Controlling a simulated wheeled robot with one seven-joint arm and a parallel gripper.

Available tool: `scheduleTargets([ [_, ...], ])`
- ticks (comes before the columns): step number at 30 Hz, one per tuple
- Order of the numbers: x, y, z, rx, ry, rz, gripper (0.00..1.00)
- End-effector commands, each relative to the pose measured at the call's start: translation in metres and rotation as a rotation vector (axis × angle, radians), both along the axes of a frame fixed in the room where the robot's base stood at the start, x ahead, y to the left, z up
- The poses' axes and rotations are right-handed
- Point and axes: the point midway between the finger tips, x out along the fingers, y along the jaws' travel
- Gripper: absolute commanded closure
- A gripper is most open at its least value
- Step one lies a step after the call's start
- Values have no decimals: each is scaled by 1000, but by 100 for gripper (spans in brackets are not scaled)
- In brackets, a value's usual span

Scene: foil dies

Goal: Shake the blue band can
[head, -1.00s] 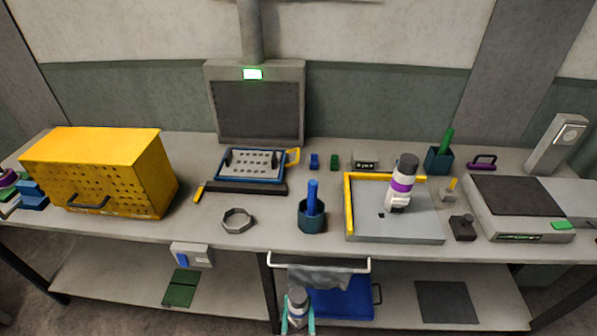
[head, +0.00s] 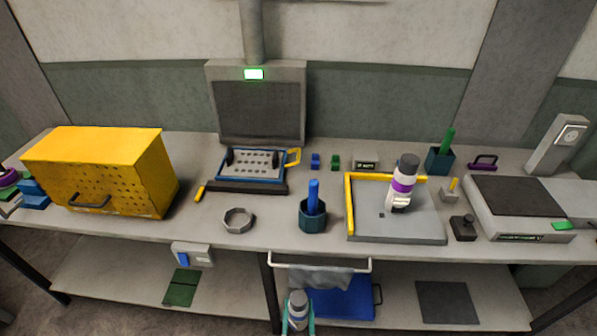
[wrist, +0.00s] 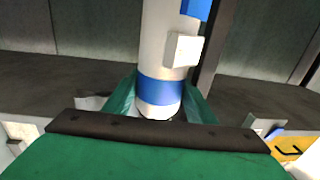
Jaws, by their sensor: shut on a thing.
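The blue band can (wrist: 160,90) is a white cylinder with a blue band, upright in the middle of the wrist view. My gripper (wrist: 160,108) is shut on it, with a teal finger on each side near the band. In the head view the can (head: 297,304) shows at the bottom centre, in front of the bench, with its grey top up. My gripper (head: 298,322) holds it there between teal fingers. The can's lower part is cut off by the head view's bottom edge.
A purple-banded can (head: 403,186) stands on a grey plate with a yellow corner rail (head: 350,208). A teal cup (head: 312,217) with a blue stick is near the bench's front edge. A towel rail (head: 320,266) and blue bin (head: 345,298) are close behind my gripper.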

Motion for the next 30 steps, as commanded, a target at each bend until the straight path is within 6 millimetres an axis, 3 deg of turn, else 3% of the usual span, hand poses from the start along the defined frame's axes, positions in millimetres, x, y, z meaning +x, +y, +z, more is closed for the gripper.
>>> scheduleTargets([
  [1,0,3,29,-1,-15,6,100],
  [3,0,3,54,-2,-13,6,100],
  [5,0,2,59,-1,-9,4,100],
  [10,1,-1,-5,1,1,-1,100],
  [13,1,1,-15,-1,-8,3,100],
  [14,1,2,-9,-1,-10,5,100],
  [18,0,4,49,-2,-14,9,100],
  [20,0,3,59,-1,-9,7,100],
  [22,1,2,47,-1,-2,3,100],
  [26,1,0,-8,1,0,0,100],
  [30,1,2,-14,-1,-9,3,100],
])
